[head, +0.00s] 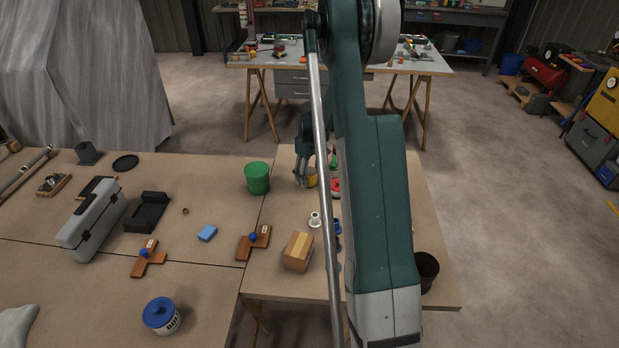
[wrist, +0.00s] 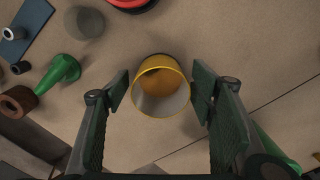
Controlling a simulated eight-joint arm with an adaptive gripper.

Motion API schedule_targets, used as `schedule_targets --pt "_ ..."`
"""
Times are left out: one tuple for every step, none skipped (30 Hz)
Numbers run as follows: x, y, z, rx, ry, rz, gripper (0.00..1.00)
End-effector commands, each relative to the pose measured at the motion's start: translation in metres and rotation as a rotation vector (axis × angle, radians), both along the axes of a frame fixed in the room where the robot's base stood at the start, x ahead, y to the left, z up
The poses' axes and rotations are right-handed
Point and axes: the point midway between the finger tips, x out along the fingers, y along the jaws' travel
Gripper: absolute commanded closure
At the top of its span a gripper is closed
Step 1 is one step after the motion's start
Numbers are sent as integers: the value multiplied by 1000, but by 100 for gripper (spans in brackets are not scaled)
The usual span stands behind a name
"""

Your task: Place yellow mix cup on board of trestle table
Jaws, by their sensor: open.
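The yellow mix cup (wrist: 162,88) is between the two fingers of my gripper (wrist: 162,97) in the wrist view, its round mouth facing the camera. The fingers are open, one on each side of the cup. In the head view the yellow cup (head: 312,181) shows just beside my gripper (head: 303,180), partly hidden by my arm. The cup appears to be on or just above the brown board (head: 285,207) of the near table; I cannot tell which. Another table with a pale top (head: 262,61) and wooden trestle legs stands at the back.
A green cup (head: 257,178) stands left of my gripper, and a cardboard box (head: 298,251) is nearer the front. A green tapered object (wrist: 62,72) and a red object (wrist: 130,3) lie close by. My arm hides part of the board.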

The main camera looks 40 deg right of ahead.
Motion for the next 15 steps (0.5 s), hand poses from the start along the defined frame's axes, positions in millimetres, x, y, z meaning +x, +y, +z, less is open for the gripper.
schedule_targets --pt "0 0 6 0 0 0 44" --pt "0 0 9 0 0 0 44" --pt "0 0 14 0 0 0 44" --pt "0 0 18 0 0 0 44" --pt "0 0 22 0 0 0 44" --pt "0 0 29 0 0 0 44" --pt "0 0 34 0 0 0 44" --pt "0 0 38 0 0 0 44" --pt "0 0 45 0 0 0 44" --pt "0 0 50 0 0 0 44" --pt "0 0 55 0 0 0 44" --pt "0 0 62 0 0 0 44" --pt "0 0 66 0 0 0 44" --pt "0 -1 71 0 0 0 44" --pt "0 -1 77 0 0 0 44"
